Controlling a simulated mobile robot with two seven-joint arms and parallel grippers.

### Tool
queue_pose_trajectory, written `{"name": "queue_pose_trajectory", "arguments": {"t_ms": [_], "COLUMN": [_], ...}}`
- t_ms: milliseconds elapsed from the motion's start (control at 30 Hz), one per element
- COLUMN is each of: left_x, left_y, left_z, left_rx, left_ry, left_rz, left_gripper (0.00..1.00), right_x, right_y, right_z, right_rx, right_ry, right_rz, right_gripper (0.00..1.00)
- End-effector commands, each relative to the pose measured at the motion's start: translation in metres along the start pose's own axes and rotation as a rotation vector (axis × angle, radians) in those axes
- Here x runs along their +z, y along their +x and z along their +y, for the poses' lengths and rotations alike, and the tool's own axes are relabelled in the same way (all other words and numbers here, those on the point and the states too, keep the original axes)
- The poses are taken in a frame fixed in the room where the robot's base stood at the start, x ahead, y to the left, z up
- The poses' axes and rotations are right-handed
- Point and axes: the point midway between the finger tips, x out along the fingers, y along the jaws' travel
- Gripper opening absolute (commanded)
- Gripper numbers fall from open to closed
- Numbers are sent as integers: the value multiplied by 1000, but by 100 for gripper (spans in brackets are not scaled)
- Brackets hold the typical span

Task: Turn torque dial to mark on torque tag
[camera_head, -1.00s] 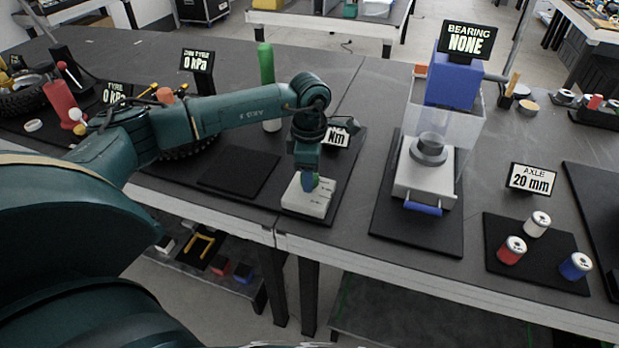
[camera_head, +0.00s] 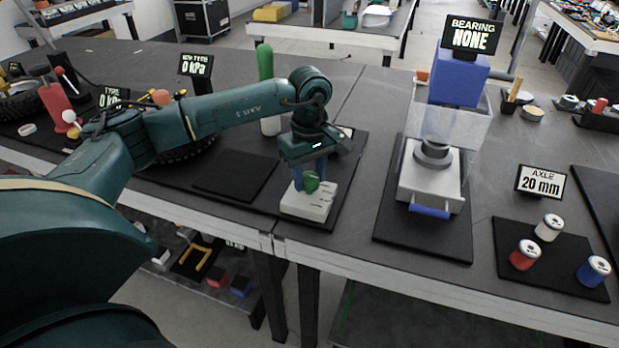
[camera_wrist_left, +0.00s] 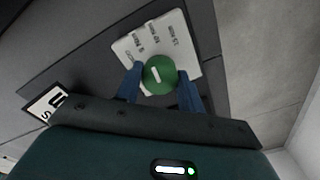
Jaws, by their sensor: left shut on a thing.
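The torque dial (camera_head: 311,182) is a round green knob on a white block (camera_head: 305,204) near the front edge of the bench. In the left wrist view the dial (camera_wrist_left: 159,75) shows a white pointer line, and marks with small text lie on the block (camera_wrist_left: 178,40) around it. My left gripper (camera_head: 309,178) is above the block, its blue fingers shut on the dial from both sides. The torque tag (camera_wrist_left: 44,103) is partly visible in the left wrist view; in the head view my gripper hides most of it. My right gripper is not in view.
An empty black mat (camera_head: 236,176) lies left of the block. A press (camera_head: 432,170) with a blue head stands to the right. Several small cylinders (camera_head: 525,255) sit on a mat at far right. A green bottle (camera_head: 266,62) stands behind.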

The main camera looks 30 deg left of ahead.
Motion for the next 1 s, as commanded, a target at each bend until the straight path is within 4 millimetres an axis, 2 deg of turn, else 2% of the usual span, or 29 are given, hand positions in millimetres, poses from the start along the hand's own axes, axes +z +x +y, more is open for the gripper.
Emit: {"name": "queue_pose_trajectory", "arguments": {"t_ms": [333, 900, 933, 1000], "left_x": [0, 0, 0, 0], "left_y": [-1, -1, -1, -1], "left_z": [1, 1, 1, 1], "left_rx": [3, 3, 3, 3], "left_ry": [148, 176, 176, 176], "left_rz": [0, -1, -1, 0], "left_gripper": [15, 15, 40, 45], "right_x": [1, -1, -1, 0], "right_y": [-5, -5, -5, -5], "right_z": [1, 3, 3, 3], "right_rx": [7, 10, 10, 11], "right_ry": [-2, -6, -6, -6], "right_rz": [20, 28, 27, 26], "right_gripper": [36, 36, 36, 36]}}
